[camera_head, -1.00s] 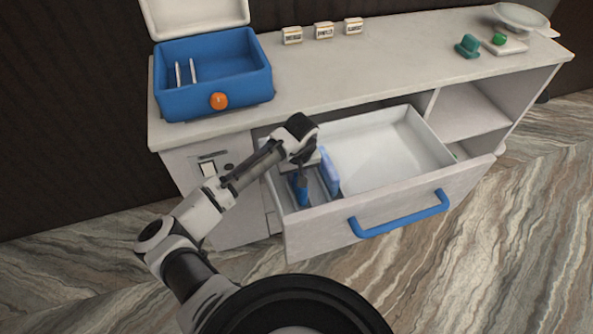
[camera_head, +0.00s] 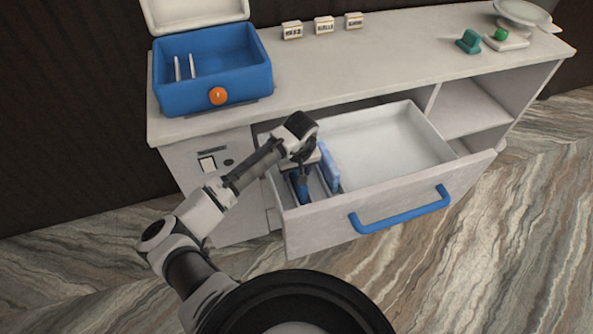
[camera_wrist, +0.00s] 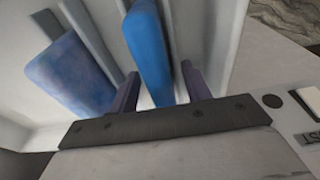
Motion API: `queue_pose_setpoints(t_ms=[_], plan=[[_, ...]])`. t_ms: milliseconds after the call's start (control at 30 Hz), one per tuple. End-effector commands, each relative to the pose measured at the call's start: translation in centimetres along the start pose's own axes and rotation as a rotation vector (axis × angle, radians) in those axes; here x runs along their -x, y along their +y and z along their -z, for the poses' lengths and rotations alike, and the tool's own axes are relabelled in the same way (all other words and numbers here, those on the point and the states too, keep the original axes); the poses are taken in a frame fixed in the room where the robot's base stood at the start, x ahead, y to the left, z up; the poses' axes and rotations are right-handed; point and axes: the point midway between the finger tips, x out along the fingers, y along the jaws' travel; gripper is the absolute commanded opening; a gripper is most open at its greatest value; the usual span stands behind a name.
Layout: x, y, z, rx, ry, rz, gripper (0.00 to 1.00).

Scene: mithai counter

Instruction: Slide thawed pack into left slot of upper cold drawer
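The upper cold drawer (camera_head: 313,230) is pulled out, with narrow slots at its left end. A plain, deep blue pack (camera_head: 303,190) stands on edge in the leftmost part of the drawer. In the wrist view the blue pack (camera_wrist: 149,45) lies between the fingers of my gripper (camera_wrist: 160,88), with a small gap on each side, so the gripper is open around it. In the head view my gripper (camera_head: 303,172) reaches down over that slot and hides part of it. A paler, mottled blue pack (camera_head: 329,166) stands one slot to the right, also in the wrist view (camera_wrist: 70,75).
The wide right compartment (camera_head: 385,150) of the drawer is empty. A blue handle (camera_head: 400,213) is on its front. On the counter are an open blue cool box (camera_head: 212,80) with an orange knob, several small labelled blocks (camera_head: 323,26) and a scale (camera_head: 508,42).

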Motion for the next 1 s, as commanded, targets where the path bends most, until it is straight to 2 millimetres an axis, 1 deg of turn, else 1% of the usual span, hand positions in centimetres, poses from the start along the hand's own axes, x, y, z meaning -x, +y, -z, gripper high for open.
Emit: queue_pose_setpoints(t_ms=[267,367,467,567,800,900,1000], plan=[[0.0,0.0,0.0,0.000,-0.001,0.000,0.49],[0.6,0.0,0.0,0.000,-0.001,0.000,0.49],[1.9,0.1,0.0,-0.001,0.000,-0.002,0.49],[4.0,0.1,0.0,-0.001,0.002,-0.002,0.49],[9.6,0.1,0.0,-0.001,0.002,-0.002,0.49],[11.3,0.1,0.0,-0.002,0.002,-0.002,0.49],[12.7,0.1,0.0,-0.001,0.001,-0.001,0.49]])
